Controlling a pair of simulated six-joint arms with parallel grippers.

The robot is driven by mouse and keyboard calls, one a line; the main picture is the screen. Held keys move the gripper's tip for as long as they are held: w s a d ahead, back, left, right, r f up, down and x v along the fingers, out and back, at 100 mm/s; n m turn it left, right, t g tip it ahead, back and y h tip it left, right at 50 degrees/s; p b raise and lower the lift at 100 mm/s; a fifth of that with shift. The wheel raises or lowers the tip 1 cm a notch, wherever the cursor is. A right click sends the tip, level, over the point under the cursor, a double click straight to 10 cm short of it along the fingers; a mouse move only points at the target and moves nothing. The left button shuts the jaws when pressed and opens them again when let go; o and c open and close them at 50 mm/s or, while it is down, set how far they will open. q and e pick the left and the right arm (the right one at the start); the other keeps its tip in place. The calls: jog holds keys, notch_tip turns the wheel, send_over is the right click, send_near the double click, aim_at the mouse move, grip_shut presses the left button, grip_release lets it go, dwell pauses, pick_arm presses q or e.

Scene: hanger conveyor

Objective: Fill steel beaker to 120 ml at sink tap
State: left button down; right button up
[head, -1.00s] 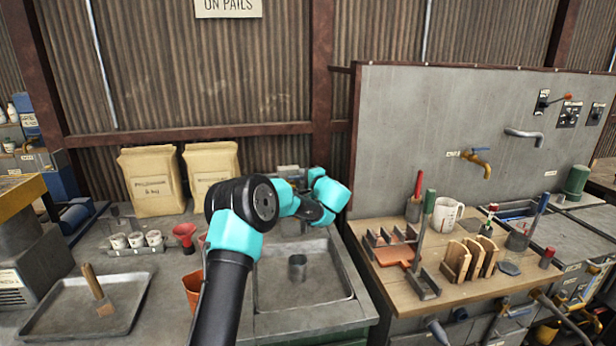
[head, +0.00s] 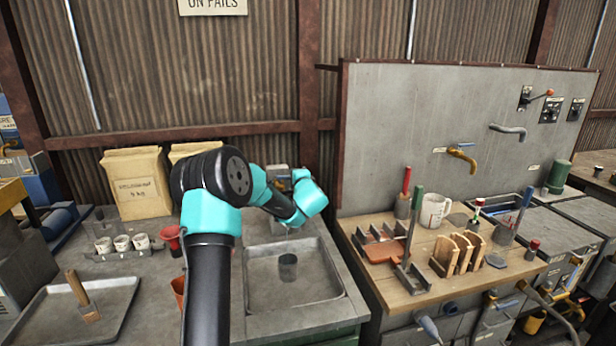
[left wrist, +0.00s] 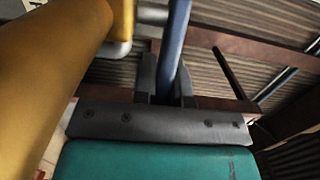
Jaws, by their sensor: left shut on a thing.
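The steel beaker (head: 288,267) stands upright in the sink basin (head: 325,292), apart from my arm in the head view. How much water it holds cannot be made out. My left arm reaches over the sink to the tap area at the back, and its wrist hides most of the tap. In the left wrist view my left gripper (left wrist: 167,82) is shut on a blue lever (left wrist: 175,45). A large brass-yellow pipe (left wrist: 65,70) runs close beside it on the left. My right gripper is not in view.
Right of the sink, a wooden board (head: 400,297) carries racks and a white measuring jug (head: 434,210). A brass tap (head: 462,157) is on the grey panel.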

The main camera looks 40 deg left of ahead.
pick_arm(q)
jog(key=c, duration=1.2)
grip_release()
jog(key=shift+o, duration=0.2)
jog(key=shift+d, duration=0.15)
jog(key=v, duration=1.7)
jog(key=shift+d, duration=0.1)
